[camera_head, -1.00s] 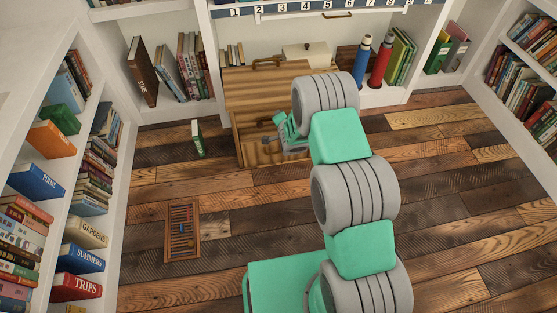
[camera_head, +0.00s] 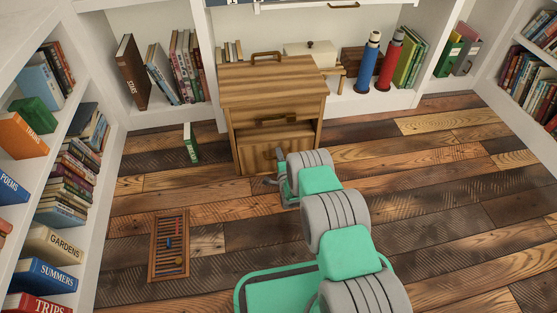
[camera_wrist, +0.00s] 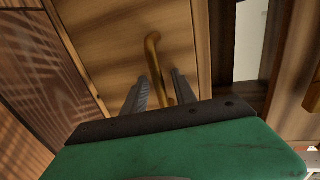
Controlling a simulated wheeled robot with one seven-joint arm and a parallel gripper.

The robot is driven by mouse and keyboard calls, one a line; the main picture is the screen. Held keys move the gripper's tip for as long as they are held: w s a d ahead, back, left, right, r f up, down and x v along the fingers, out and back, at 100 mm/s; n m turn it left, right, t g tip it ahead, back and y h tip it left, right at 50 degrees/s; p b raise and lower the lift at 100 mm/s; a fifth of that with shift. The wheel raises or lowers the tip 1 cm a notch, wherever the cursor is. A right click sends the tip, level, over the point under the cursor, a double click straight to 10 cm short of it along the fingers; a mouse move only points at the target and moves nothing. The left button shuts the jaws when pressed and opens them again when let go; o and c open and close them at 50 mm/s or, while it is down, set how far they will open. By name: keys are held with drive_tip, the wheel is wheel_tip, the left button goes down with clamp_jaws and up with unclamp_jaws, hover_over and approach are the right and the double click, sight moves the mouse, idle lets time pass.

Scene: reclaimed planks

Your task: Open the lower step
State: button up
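My gripper (camera_head: 273,182) is low in front of this lower front, partly hidden by my wrist. In the wrist view, a brass bar handle (camera_wrist: 153,55) on a wooden panel (camera_wrist: 115,45) runs between the two grey fingers of my gripper (camera_wrist: 160,90). The fingers are apart, with gaps beside the bar; I cannot tell whether either touches it.
A wooden abacus-like frame (camera_head: 169,245) lies on the floor at front left. Blue (camera_head: 367,62) and red (camera_head: 390,60) bottles stand on the back shelf. The plank floor at right is clear.

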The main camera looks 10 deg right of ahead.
clamp_jaws()
idle(0.3)
idle(1.1)
